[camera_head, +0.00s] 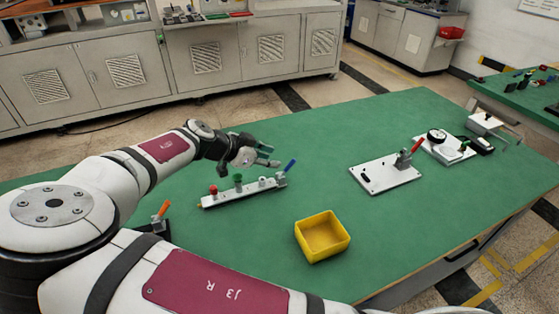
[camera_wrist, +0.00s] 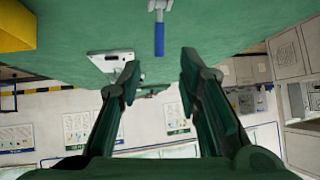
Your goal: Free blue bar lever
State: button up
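The blue lever (camera_head: 290,166) stands tilted up from a toggle clamp (camera_head: 281,180) at the right end of a long white bar fixture (camera_head: 235,194) on the green table. In the wrist view the blue lever (camera_wrist: 159,40) hangs from the top, in line with the gap between my fingers and beyond their tips. My gripper (camera_head: 266,157) is just left of the lever, above the table. In the wrist view my gripper (camera_wrist: 159,78) has its fingers spread wide with nothing between them. No contact with the lever shows.
The bar fixture also carries a red knob (camera_head: 213,190) and a green knob (camera_head: 238,180). A yellow bin (camera_head: 323,237) stands in front. A white plate (camera_head: 385,175) with a red-handled clamp (camera_head: 403,158) and a gauge fixture (camera_head: 441,147) lie to the right. Clear table lies between.

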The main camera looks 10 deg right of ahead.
jog(key=shift+v, duration=1.8)
jog(key=shift+d, duration=0.1)
jog(key=s+d+r+n+g+y, duration=0.2)
jog(key=s+d+g+y, duration=0.35)
jog(key=s+d, duration=0.35)
jog(key=s+d+r+n+t+y, duration=0.1)
jog(key=s+r+n+t+y, duration=0.1)
jog(key=s+r+n, duration=0.4)
jog(key=s+d+r+n+t+y, duration=0.1)
jog(key=s+r+n, duration=0.5)
jog(key=s+r, duration=0.6)
jog(key=s+d+t, duration=0.1)
jog(key=s+t, duration=0.1)
jog(key=s, duration=0.4)
jog(key=shift+s+d+r+n+y, duration=0.2)
jog(key=shift+s+d+n+y, duration=0.1)
jog(key=shift+s+y, duration=0.05)
